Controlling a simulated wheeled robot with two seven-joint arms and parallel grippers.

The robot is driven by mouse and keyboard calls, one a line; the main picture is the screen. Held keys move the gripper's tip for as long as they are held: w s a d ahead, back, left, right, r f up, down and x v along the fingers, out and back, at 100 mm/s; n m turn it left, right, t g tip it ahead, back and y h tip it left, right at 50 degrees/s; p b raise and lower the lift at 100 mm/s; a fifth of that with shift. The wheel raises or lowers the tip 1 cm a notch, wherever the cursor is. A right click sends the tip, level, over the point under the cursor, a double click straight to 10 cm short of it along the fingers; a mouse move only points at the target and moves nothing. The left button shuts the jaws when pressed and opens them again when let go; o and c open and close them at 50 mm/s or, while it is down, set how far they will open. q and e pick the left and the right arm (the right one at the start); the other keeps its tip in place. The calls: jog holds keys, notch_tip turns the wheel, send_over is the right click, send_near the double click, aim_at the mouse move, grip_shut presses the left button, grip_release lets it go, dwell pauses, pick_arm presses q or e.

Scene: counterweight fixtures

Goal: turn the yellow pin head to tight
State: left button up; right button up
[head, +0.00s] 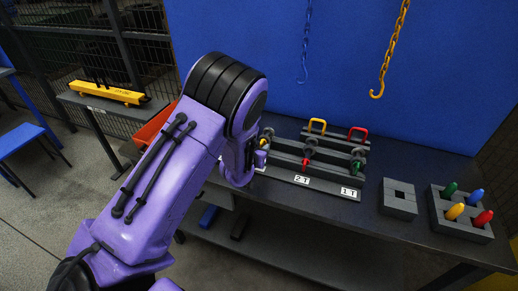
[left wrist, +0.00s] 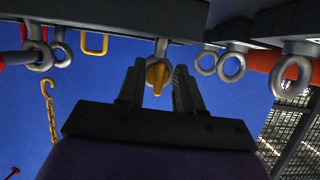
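The yellow pin head (head: 263,142) shows at the left end of the grey fixture (head: 330,188) in the head view, partly hidden by my left arm. In the left wrist view the yellow pin head (left wrist: 157,76) hangs below a grey shackle eye, between the fingertips of my left gripper (left wrist: 159,86). The fingers are apart, with a gap visible on each side of the head. In the head view my left gripper (head: 252,158) is mostly hidden behind its own wrist. My right gripper is in neither view.
A red pin (head: 306,162) and a green pin (head: 356,166) sit along the fixture. A grey block (head: 398,198) and a pin holder (head: 462,228) with coloured pins stand to the right. A yellow hook (head: 377,92) hangs above. Grey shackles (left wrist: 231,66) flank the gripper.

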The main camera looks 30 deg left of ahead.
pick_arm(q)
jog(key=b+v, duration=0.2)
jog(key=v, duration=0.8)
jog(key=shift+s, duration=0.25)
